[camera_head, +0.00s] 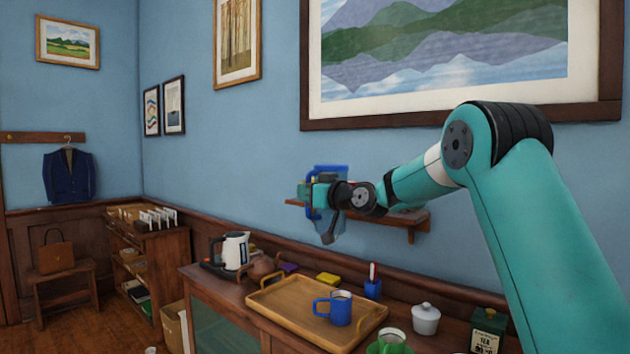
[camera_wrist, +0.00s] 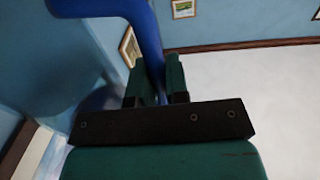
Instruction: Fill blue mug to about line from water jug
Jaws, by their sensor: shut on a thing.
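The blue mug (camera_head: 341,309) stands upright on the wooden tray (camera_head: 268,308), its handle to the left. No fill line can be made out on it, and its contents are not clear. My gripper (camera_head: 309,192) is raised above and behind the tray, in front of the wall. It is shut on the blue handle of the water jug (camera_head: 333,171). In the wrist view the jug's handle (camera_wrist: 147,38) passes between my gripper's two fingers (camera_wrist: 156,82). My gripper hides much of the jug, so its tilt and water level cannot be told.
A green mug (camera_head: 390,343), a white lidded jar (camera_head: 426,319) and a tea tin (camera_head: 488,330) stand right of the tray. A kettle (camera_head: 235,250) stands left. A blue pen cup (camera_head: 373,289) is behind. A wall shelf (camera_head: 418,220) is close to my gripper.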

